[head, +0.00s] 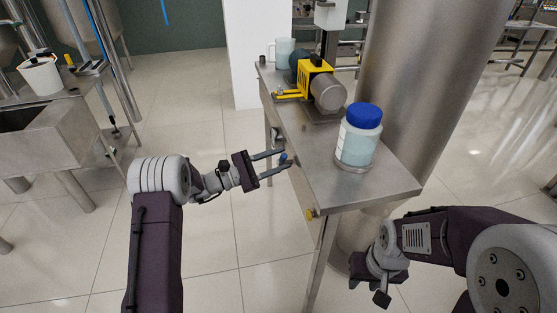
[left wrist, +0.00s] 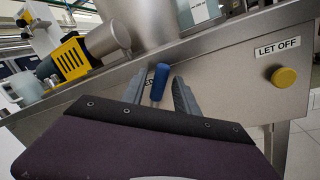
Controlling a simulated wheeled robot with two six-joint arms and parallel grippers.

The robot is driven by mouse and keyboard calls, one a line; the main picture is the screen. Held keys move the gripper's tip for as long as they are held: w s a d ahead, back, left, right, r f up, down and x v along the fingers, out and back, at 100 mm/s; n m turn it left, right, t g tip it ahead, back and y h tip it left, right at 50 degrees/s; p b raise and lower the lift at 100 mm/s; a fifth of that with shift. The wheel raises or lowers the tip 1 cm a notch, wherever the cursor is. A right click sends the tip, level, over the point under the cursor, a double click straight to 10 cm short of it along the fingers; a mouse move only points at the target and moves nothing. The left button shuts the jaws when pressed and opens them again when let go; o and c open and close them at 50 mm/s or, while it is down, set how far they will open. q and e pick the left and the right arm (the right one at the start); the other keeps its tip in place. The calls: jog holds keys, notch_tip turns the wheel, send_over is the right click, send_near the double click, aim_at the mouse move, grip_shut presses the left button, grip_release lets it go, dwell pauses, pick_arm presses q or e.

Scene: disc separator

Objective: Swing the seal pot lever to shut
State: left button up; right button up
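The lever has a blue handle (head: 283,158) and sits on the front face of the steel bench (head: 375,190). In the left wrist view the blue handle (left wrist: 160,80) stands nearly upright, tilted slightly. My left gripper (head: 277,163) is open at the bench front. Its two fingers (left wrist: 164,92) lie on either side of the handle, with a gap showing. A label behind the lever is mostly hidden by the fingers. My right gripper (head: 376,284) hangs low at the right, away from the lever; its finger opening is unclear.
A yellow knob (left wrist: 283,78) labelled LET OFF (left wrist: 277,47) is on the same front face, right of the lever. A blue-lidded jar (head: 357,140), a yellow-and-grey motor unit (head: 318,88) and a pale mug (head: 284,50) stand on the bench.

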pick_arm(q)
jog(key=p+v, duration=0.1)
jog(key=v, duration=0.8)
